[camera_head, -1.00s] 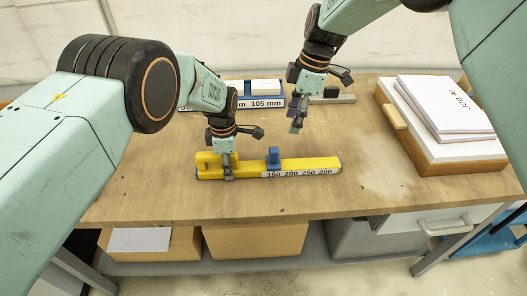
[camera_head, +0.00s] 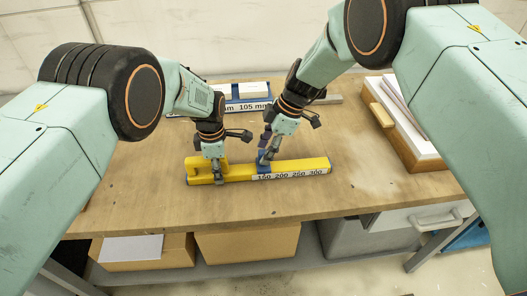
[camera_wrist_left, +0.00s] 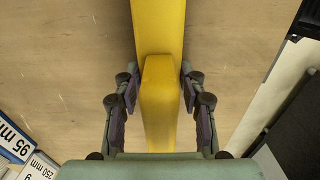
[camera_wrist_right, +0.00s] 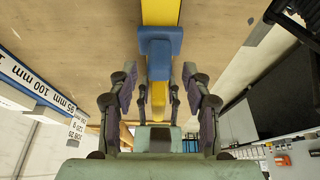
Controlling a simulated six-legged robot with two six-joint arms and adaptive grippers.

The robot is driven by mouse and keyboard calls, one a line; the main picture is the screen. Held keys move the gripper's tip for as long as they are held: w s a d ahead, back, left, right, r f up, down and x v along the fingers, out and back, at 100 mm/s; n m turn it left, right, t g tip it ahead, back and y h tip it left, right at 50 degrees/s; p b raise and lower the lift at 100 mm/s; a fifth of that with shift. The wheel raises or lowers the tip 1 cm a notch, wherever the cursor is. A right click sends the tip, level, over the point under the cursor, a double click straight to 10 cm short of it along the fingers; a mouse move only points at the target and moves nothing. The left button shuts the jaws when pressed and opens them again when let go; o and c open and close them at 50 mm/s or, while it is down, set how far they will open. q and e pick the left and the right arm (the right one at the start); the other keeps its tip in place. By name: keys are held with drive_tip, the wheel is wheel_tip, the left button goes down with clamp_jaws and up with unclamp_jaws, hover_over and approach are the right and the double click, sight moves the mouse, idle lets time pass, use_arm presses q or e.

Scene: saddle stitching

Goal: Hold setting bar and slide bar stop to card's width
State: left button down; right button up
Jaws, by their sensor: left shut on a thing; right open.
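The yellow setting bar (camera_head: 300,166) lies on the table with a printed scale of 150, 200, 250 and 300 on its front face. My left gripper (camera_head: 217,178) is shut on the bar's left part; in the left wrist view its fingers press both sides of the yellow bar (camera_wrist_left: 160,95). The blue bar stop (camera_head: 263,160) sits on the bar near the 150 mark, partly hidden by my right gripper (camera_head: 266,155). In the right wrist view the blue stop (camera_wrist_right: 160,48) lies ahead between the open fingers, with a gap on each side.
A blue rack marked 105 mm (camera_head: 247,105) stands behind the bar, with a grey strip to its right. A wooden tray (camera_head: 408,140) with white paper stands at the right. The table front around the bar (camera_head: 240,200) is clear.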

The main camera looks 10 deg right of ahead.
drive_tip(key=shift+x, duration=0.85)
clamp_jaws()
